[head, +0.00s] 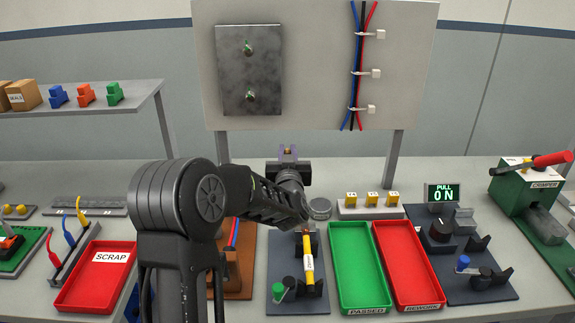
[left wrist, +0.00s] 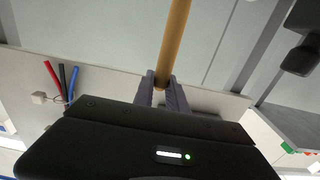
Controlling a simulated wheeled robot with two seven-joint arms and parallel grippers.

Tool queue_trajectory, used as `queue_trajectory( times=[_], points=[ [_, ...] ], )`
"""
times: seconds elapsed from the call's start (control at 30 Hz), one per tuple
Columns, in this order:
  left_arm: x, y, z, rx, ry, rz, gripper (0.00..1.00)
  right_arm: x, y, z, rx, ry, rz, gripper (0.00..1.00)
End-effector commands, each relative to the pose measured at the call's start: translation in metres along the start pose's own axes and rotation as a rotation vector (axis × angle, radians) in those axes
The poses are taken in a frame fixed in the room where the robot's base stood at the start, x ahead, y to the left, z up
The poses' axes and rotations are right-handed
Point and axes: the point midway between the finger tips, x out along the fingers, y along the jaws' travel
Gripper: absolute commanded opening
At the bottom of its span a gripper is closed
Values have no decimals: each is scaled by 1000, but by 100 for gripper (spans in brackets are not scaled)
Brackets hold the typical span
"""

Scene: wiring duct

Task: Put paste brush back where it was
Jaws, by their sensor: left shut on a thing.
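My left gripper (head: 288,153) reaches over the middle of the bench, in front of the upright panel. In the left wrist view its two fingers (left wrist: 162,95) are shut on a tan, rod-like handle (left wrist: 178,40), which I take to be the paste brush. The rod runs from between the fingers to the top edge of that view, so its far end is out of sight. In the head view I cannot make out the brush at the fingers. A small round grey tin (head: 320,208) stands on the bench just right of the gripper. My right gripper is not in view.
A grey fixture with a yellow tool (head: 308,258) stands in front of the tin. Right of it are the green PASSED tray (head: 357,268) and red REWORK tray (head: 408,265). A red SCRAP tray (head: 95,278) lies left. The panel (head: 310,80) rises behind my gripper.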

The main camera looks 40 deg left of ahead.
Motion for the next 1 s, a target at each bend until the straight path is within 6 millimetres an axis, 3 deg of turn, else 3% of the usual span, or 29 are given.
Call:
queue_trajectory(
  times=[0.17,0.5,0.83,0.87,1.0],
  points=[
    [0,0,1,0,0,0,0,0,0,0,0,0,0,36],
    [0,0,37,0,-1,1,0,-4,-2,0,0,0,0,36],
    [-1,0,40,-1,0,1,0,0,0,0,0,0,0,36],
    [-1,0,40,-1,0,1,18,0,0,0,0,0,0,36],
    [0,0,39,0,0,1,29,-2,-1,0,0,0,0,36]
  ],
)
